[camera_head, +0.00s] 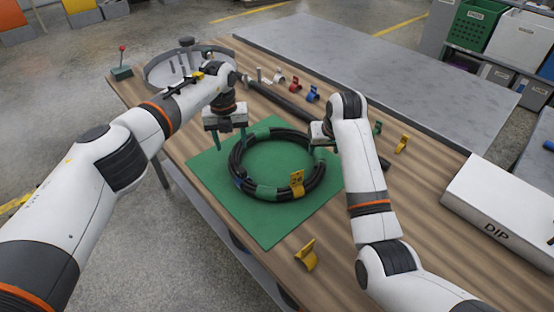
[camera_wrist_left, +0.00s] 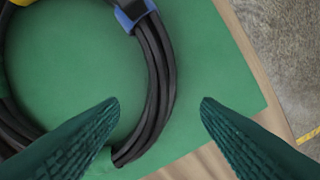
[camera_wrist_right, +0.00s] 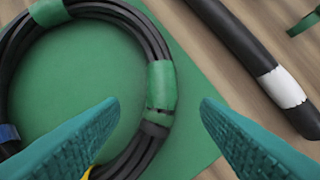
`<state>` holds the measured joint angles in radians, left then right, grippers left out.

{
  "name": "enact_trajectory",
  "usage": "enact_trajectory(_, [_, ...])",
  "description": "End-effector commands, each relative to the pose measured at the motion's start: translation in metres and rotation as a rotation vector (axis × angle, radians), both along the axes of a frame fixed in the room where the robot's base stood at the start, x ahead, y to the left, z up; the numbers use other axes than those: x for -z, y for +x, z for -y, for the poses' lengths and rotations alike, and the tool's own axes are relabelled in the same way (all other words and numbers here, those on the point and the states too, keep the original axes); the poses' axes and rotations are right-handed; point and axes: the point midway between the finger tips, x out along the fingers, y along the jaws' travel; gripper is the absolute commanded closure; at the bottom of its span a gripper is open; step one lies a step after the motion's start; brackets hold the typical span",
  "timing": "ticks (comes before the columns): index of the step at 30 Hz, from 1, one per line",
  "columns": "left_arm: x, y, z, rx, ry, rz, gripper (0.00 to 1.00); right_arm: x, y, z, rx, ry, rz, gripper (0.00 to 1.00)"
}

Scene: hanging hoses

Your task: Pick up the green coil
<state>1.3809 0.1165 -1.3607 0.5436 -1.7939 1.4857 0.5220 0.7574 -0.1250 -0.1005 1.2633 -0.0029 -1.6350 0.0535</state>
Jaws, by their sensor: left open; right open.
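The coil of black hose with green bands (camera_head: 318,176) lies flat on a green mat (camera_head: 263,228). It also carries a yellow tag (camera_head: 297,183) and a blue band (camera_wrist_left: 132,14). My left gripper (camera_head: 230,143) is open with its fingers pointing down at the coil's left side; in the left wrist view the black strands (camera_wrist_left: 158,90) run between the fingers. My right gripper (camera_head: 320,147) is open at the coil's right side, its fingers mostly hidden by my arm. In the right wrist view a green band (camera_wrist_right: 161,86) lies between and beyond its fingertips. Neither gripper visibly touches the coil.
A thick black hose (camera_head: 290,105) with a white band (camera_wrist_right: 283,88) lies behind the coil. Several coloured clips, including a yellow one (camera_head: 307,254), stand on the wooden table. A white DIP box (camera_head: 505,205) is at the right. A grey round tray (camera_head: 160,66) is at the back left.

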Motion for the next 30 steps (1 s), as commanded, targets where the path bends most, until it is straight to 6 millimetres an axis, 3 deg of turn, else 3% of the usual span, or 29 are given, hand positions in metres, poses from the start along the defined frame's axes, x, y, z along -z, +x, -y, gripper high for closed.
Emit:
enact_trajectory(3, [0.024,-0.001,0.002,-0.001,-0.001,-0.003,0.42,0.022,0.008,-0.002,0.0,0.0,-0.004,0.42])
enact_trajectory(9, [0.048,0.0,0.003,-0.001,0.0,-0.001,0.42,0.045,0.018,-0.004,0.0,0.0,-0.002,0.42])
enact_trajectory(23, [0.058,0.0,0.003,0.0,0.0,0.001,0.42,0.054,0.022,-0.005,0.0,0.0,0.001,0.42])
enact_trajectory(30, [0.058,0.0,0.002,0.0,0.0,0.001,0.78,0.053,0.022,-0.005,0.0,0.0,0.001,0.78])
